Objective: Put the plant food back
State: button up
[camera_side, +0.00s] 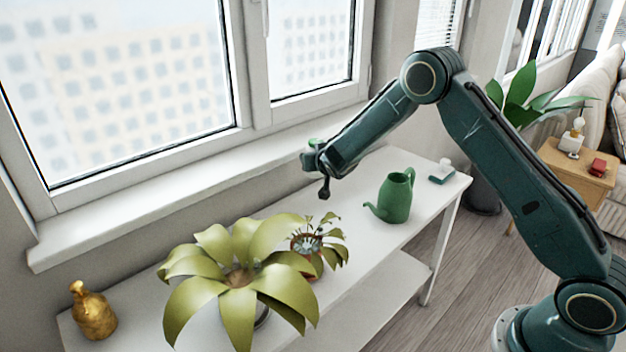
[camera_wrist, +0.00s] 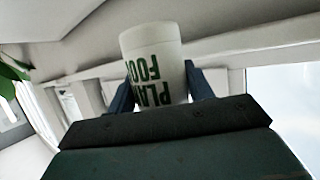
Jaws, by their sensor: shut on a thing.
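The plant food (camera_wrist: 152,62) is a white round container with large green lettering, seen close up in the wrist view. My gripper (camera_wrist: 160,94) has one dark finger on each side of it and is shut on it. In the side view my gripper (camera_side: 312,160) is in the air above the white table (camera_side: 345,213), near the window sill. A small green part of the held container (camera_side: 317,142) shows there; the rest is hard to make out behind the gripper.
A green watering can (camera_side: 395,198) stands on the table's right part, with a small white and green item (camera_side: 441,173) behind it. A small potted plant (camera_side: 312,245), a large-leaved plant (camera_side: 240,283) and a gold vase (camera_side: 92,312) stand further left. The window sill (camera_side: 190,175) is bare.

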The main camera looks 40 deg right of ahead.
jog(key=shift+f, duration=7.25)
jog(key=shift+f, duration=0.1)
jog(key=o, duration=1)
jog(key=shift+s+a+r, duration=0.25)
jog(key=shift+s+r, duration=0.05)
jog(key=shift+s, duration=0.2)
jog(key=shift+v, duration=5.4)
jog(key=shift+r, duration=0.15)
